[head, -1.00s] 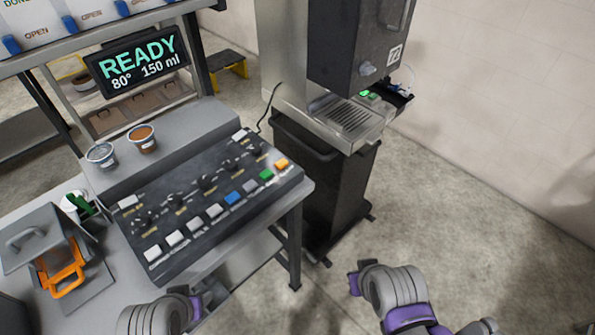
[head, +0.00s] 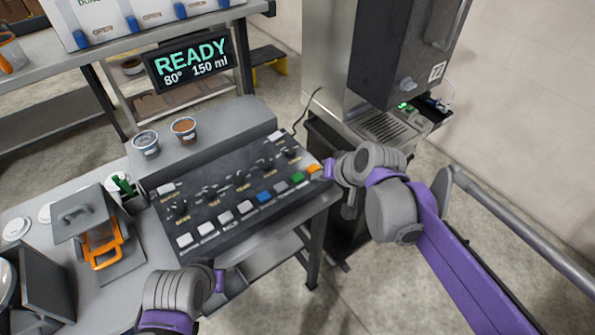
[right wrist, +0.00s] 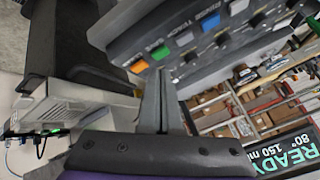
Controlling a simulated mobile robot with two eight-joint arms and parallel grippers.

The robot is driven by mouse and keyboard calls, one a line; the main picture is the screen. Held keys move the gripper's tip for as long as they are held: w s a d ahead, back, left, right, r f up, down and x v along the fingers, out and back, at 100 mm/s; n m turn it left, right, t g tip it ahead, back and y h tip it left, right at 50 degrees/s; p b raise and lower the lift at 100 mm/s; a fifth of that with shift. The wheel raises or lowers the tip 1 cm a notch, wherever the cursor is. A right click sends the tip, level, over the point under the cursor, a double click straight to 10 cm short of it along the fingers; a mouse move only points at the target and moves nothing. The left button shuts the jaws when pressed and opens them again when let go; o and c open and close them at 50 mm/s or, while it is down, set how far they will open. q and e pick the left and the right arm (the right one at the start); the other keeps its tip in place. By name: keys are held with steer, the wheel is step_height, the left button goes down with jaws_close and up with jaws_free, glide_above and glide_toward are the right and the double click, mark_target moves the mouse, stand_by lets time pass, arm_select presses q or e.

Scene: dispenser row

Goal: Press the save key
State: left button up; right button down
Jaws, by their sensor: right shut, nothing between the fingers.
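The key panel (head: 225,205) is a dark sloped box on the grey table. Its front row has several white keys, a blue key (head: 264,197), a grey key (head: 281,187), a green key (head: 298,177) and an orange key (head: 314,169). The printed labels are too small for me to tell which is the save key. My right gripper (head: 326,172) is at the panel's right end, close to the orange key. In the right wrist view its fingers (right wrist: 160,100) are shut and empty, and the orange key (right wrist: 139,65) lies just beyond them. My left arm is low in the head view; its fingers are unclear.
A display (head: 190,61) reads READY, 80°, 150 ml. Two small cups (head: 184,128) stand on the ledge behind the panel. A dark dispenser (head: 400,55) stands at the right.

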arm_select(q)
steer(key=shift+w+r+p, duration=0.3)
steer(key=shift+r+p, duration=0.05)
steer(key=shift+r, duration=0.4)
arm_select(e)
steer(key=w+a+r+y, duration=0.1)
steer(key=w+a+r, duration=0.1)
steer(key=w+a, duration=0.3)
steer(key=shift+w+r+y, duration=0.3)
steer(key=shift+w+r, duration=0.05)
steer(key=shift+w, duration=0.8)
steer(key=shift+f, duration=0.1)
steer(key=b, duration=0.4)
glide_above(299, 179)
step_height(299, 179, down, 8)
steer(key=shift+r, duration=0.1)
steer(key=shift+f+b, duration=0.3)
steer(key=shift+s+d+f, duration=0.1)
steer(key=shift+d, duration=0.05)
arm_select(q)
step_height(299, 179, down, 7)
steer(key=s, duration=0.1)
steer(key=shift+d+r, duration=0.15)
steer(key=shift+r, duration=0.05)
